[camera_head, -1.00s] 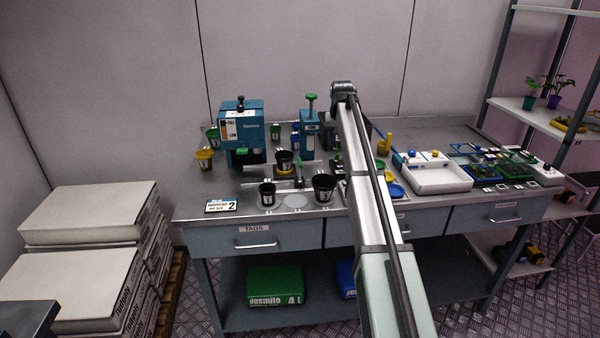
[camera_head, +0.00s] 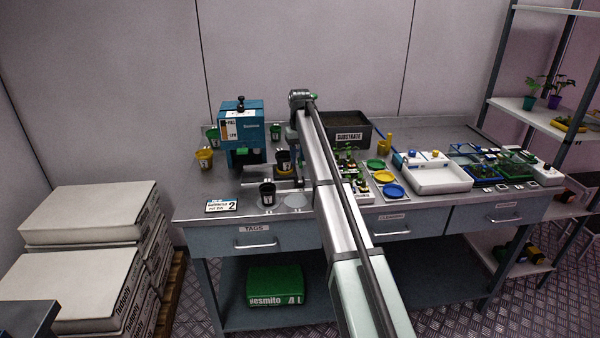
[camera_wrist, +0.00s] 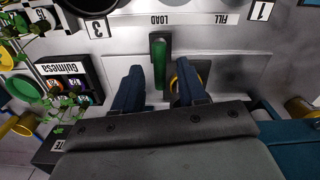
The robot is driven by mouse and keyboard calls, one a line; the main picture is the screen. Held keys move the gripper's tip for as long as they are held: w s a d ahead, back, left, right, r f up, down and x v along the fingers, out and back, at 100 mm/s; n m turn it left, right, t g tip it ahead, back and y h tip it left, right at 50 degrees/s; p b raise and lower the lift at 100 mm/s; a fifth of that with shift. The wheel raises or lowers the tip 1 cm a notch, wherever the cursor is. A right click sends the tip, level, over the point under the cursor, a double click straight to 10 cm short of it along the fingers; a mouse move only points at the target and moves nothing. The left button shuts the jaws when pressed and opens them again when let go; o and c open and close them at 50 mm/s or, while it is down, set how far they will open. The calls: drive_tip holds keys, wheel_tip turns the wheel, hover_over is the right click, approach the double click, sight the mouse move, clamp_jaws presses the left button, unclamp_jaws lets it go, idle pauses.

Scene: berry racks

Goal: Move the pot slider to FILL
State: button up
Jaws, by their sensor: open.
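The pot slider's green handle (camera_wrist: 158,62) stands in the wrist view near the upside-down LOAD label (camera_wrist: 171,20). The FILL label (camera_wrist: 215,19) is to the right of it in that view. My gripper (camera_wrist: 157,80) is open, its two blue fingers on either side of the handle; I cannot tell whether they touch it. In the head view my arm mostly hides the gripper and handle.
The blue machine (camera_head: 241,135) stands left of the slider. A black pot (camera_head: 267,194) is in front.

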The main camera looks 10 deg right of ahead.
sight(300, 180)
wheel_tip(300, 180, down, 7)
drive_tip(key=shift+r, duration=0.2)
drive_tip(key=shift+c, duration=0.4)
clamp_jaws()
idle(0.3)
